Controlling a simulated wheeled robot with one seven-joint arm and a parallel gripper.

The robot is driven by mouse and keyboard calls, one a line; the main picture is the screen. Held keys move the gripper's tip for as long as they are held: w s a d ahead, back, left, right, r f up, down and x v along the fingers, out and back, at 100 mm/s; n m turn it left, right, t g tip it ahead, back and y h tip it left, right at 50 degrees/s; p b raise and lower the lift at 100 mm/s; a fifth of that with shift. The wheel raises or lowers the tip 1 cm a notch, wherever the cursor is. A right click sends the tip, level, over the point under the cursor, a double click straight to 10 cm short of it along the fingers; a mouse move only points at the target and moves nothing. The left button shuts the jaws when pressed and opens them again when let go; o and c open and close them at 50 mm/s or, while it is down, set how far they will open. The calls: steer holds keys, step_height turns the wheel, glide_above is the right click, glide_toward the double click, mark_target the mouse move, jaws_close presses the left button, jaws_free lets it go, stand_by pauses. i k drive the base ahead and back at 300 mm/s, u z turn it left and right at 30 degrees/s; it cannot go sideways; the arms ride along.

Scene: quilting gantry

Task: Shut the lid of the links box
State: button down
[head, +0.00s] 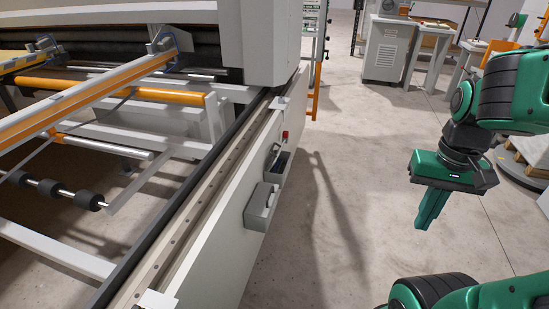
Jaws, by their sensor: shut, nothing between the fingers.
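Two small grey box shapes are on the outer side panel of the long machine rail. The nearer one (261,208) shows a plain grey front and top. The farther one (281,168) shows a dark inside or dark top face. I cannot tell which is the links box, and no label or raised lid can be made out. My gripper (430,207) is at the right, pointing down, shut and empty. It is well apart from both boxes, with open floor between in the picture.
A red button (285,135) is on the panel just beyond the boxes. The long side panel (222,262) bounds the machine on the left. The concrete floor (345,215) to its right is clear. A grey cabinet (385,50) and worktable (432,28) stand farther back.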

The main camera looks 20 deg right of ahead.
mark_target(276, 156)
steer(key=z, duration=0.1)
steer(key=i, duration=1)
steer(key=u, duration=0.1)
